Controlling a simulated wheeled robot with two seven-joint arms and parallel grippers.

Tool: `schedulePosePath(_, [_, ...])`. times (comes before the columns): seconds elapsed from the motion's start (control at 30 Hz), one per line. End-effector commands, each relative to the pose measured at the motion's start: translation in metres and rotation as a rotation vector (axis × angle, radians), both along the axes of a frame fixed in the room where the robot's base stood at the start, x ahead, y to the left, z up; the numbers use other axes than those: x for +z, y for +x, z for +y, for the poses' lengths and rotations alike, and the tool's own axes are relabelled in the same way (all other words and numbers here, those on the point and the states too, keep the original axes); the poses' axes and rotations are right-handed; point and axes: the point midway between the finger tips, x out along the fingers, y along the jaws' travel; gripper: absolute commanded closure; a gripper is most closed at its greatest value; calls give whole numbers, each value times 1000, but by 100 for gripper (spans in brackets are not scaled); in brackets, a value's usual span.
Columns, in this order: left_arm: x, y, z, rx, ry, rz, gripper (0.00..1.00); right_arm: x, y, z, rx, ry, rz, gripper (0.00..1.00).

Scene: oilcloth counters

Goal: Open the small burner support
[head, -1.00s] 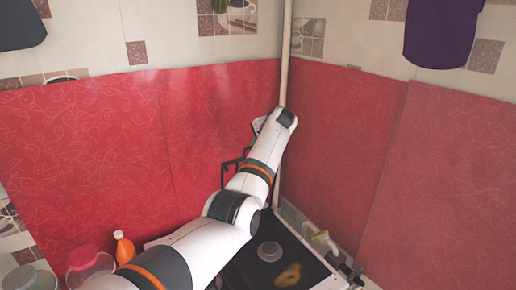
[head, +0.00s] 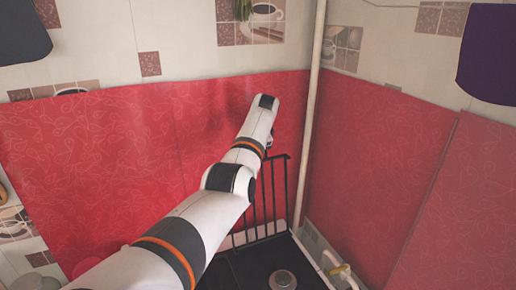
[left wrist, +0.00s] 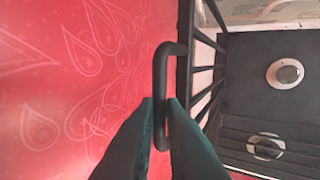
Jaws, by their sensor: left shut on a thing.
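The small burner support (head: 274,195) is a black barred grate. In the head view it stands near upright at the back of the stove, close to the red wall covering, and my left arm hides its left part. In the left wrist view my left gripper (left wrist: 160,112) is shut on a curved black bar of the support (left wrist: 168,50), with more of its bars to the right. In the head view the fingers are hidden behind my arm. My right gripper is in neither view.
The dark stove top (head: 250,268) with a round burner (head: 282,280) lies below the support. A pale vertical pipe (head: 312,120) runs up the corner beside it. Red-covered walls (head: 365,165) close in behind and to the right.

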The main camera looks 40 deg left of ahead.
Motion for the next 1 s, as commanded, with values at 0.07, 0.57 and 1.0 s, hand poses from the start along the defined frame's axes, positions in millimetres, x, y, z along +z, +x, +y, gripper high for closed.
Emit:
schedulePosePath(0.07, [-5, -1, -2, 1, -8, 6, 100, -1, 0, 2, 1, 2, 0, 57])
schedulePosePath(0.57, [-1, 0, -1, 1, -1, 2, 70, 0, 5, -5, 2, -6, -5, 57])
schedulePosePath(1.0, [55, -10, -26, 1, 0, -4, 70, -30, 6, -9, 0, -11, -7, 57])
